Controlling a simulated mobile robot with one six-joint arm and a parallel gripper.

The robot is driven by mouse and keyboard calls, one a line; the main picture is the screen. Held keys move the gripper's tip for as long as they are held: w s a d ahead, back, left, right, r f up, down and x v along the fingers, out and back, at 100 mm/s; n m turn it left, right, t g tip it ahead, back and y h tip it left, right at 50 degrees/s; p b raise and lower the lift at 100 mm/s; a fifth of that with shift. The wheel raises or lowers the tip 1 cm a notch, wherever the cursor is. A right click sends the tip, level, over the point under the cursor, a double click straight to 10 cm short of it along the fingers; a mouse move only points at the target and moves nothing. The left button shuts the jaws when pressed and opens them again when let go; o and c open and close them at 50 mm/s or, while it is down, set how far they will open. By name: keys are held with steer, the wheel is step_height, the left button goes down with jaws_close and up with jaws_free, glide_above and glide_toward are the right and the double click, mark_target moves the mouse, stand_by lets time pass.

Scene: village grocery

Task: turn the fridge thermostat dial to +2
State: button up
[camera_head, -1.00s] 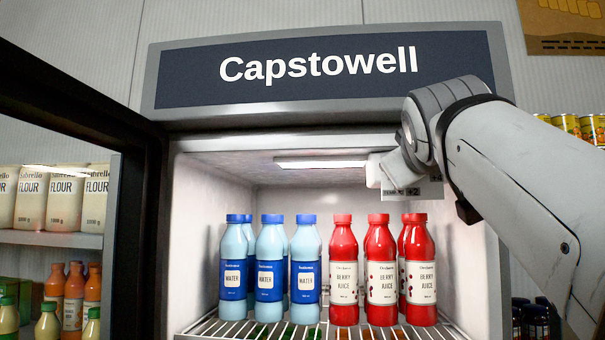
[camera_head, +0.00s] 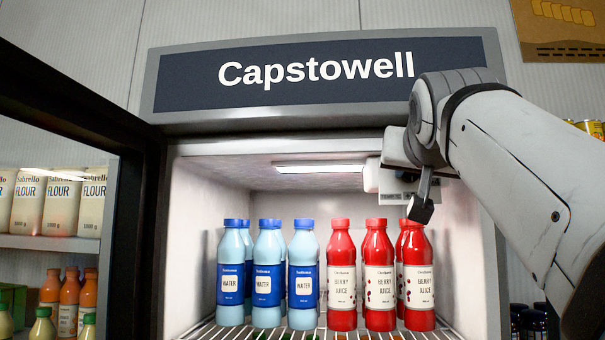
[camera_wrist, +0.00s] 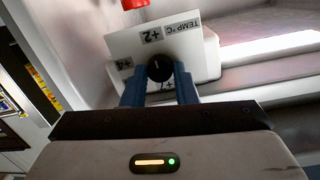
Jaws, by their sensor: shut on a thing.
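The thermostat dial (camera_wrist: 160,67) is a round black knob on a white label plate (camera_wrist: 186,48) in the wrist view. The plate reads TEMP °C, with +2, +4 and a partly covered +7 around the knob. My gripper (camera_wrist: 158,80) has its two blue fingers shut on the dial, one on each side. I cannot tell where the dial's pointer stands. In the head view the white thermostat box (camera_head: 371,176) is under the fridge ceiling at the right, and my arm hides the dial.
The fridge is open, its dark door (camera_head: 135,230) at the left. Blue water bottles (camera_head: 268,275) and red berry juice bottles (camera_head: 379,280) stand on the wire shelf below the thermostat. A ceiling lamp (camera_head: 320,169) is left of the box.

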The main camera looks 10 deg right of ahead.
steer(key=shift+s+r, duration=0.15)
steer(key=shift+r, duration=0.15)
steer(key=o, duration=0.7)
steer(key=shift+f, duration=0.1)
steer(key=shift+f, duration=0.1)
